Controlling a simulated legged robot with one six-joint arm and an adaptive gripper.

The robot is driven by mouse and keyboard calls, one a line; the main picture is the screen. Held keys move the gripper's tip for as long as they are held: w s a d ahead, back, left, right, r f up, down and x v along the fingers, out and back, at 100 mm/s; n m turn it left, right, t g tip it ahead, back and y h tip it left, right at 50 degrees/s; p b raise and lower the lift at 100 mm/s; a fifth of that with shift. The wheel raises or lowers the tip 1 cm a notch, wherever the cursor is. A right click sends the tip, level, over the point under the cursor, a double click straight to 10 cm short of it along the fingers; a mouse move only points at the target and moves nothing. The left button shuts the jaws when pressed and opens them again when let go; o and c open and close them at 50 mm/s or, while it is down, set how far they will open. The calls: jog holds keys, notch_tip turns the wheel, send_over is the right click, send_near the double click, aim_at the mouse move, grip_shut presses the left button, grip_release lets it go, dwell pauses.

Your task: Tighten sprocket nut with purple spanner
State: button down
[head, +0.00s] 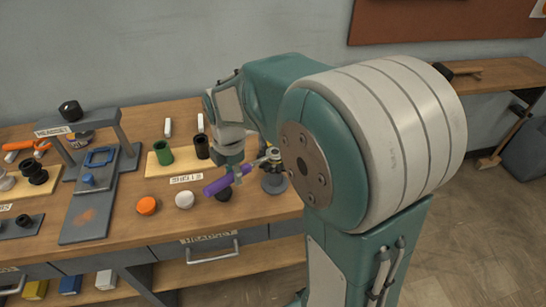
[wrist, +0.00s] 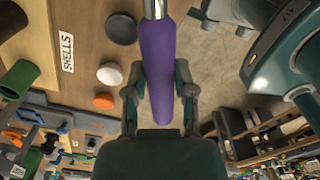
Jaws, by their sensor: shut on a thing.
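The purple spanner (head: 216,186) has a purple handle and a metal shank that points right and slightly up. My gripper (head: 230,172) is shut on its handle above the table's front part. In the wrist view the purple handle (wrist: 159,60) lies between the two fingers of my gripper (wrist: 160,92), with the metal shank at the top edge. A small dark stand (head: 274,183) with a brass-coloured part (head: 272,154) on top is at the shank's far end. I cannot tell whether the spanner touches it. The sprocket nut cannot be made out, and my arm hides the area to the right.
An orange disc (head: 147,205), a white disc (head: 184,200) and a dark disc (head: 224,194) lie near the table's front edge. A grey headset stand (head: 122,130) is at left.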

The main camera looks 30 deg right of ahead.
jog(key=shift+w+a+m, duration=0.1)
jog(key=shift+w+m, duration=1.6)
jog(key=shift+w, duration=0.25)
dwell(0.6)
jog(key=shift+w+d+m, duration=0.15)
jog(key=shift+w+m, duration=0.5)
jog(key=shift+w, duration=0.1)
jog(key=shift+w+d+m, duration=0.1)
jog(key=shift+w+m, duration=0.55)
jog(key=shift+w, duration=0.05)
dwell(0.8)
jog(key=c, duration=1.4)
grip_release()
jog(key=shift+s+a+n, duration=0.15)
jog(key=shift+s+n, duration=0.45)
jog(key=shift+s, duration=0.15)
